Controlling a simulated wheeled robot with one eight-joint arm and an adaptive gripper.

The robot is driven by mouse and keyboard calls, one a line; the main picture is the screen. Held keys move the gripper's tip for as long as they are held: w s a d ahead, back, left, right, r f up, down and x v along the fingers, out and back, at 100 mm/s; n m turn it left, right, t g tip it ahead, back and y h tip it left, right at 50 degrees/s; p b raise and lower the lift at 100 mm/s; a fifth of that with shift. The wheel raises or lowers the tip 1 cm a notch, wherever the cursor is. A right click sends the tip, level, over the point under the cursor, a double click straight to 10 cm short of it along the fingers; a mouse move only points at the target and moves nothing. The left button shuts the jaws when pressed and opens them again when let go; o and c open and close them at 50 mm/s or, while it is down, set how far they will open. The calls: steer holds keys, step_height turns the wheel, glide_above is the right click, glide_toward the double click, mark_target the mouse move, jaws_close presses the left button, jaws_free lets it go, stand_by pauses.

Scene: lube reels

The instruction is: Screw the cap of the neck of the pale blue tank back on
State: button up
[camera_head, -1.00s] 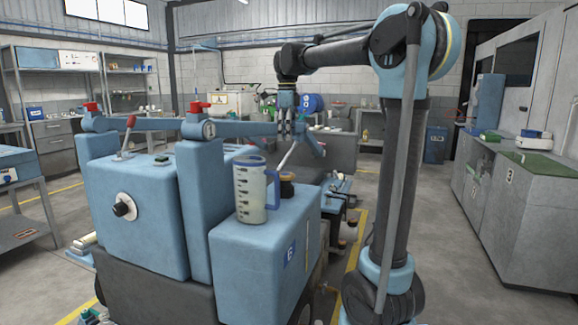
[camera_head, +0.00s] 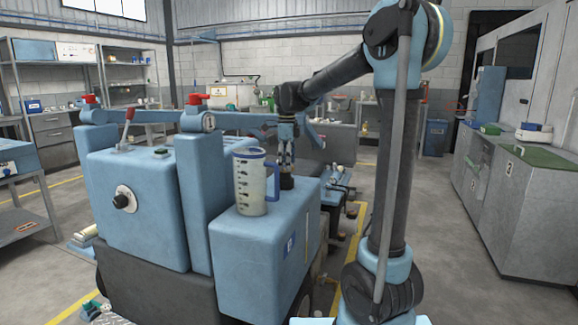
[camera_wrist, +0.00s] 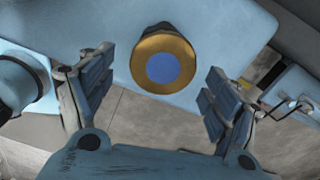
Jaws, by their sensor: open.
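The pale blue tank (camera_head: 262,258) is a boxy block at the front right of the cart; its top also shows in the wrist view (camera_wrist: 222,28). A dark, upright neck (camera_head: 287,183) stands on its top near the right side. In the wrist view a round brass-coloured top (camera_wrist: 142,78) with a blue centre sits over the dark neck (camera_wrist: 152,29). I cannot tell whether this is the cap, or how tightly it sits. My gripper (camera_head: 287,163) points down just above the neck. In the wrist view its open fingers (camera_wrist: 160,70) stand either side of the brass top, with gaps.
A clear measuring jug (camera_head: 250,182) with a blue rim and handle stands on the tank just left of the neck. A blue upright post (camera_head: 205,200) and a horizontal arm with red knobs (camera_head: 196,99) rise further left. Open floor lies to the right.

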steer(key=shift+f, duration=0.2)
steer(key=c, duration=1.2)
steer(key=shift+s+m, duration=0.15)
steer(key=shift+m, duration=1.15)
steer(key=shift+s+m, duration=0.15)
steer(key=shift+m, duration=1.15)
steer(key=m, duration=0.5)
steer(key=shift+s+a+f, duration=0.1)
steer(key=shift+s+a, duration=0.05)
steer(key=shift+a, duration=0.05)
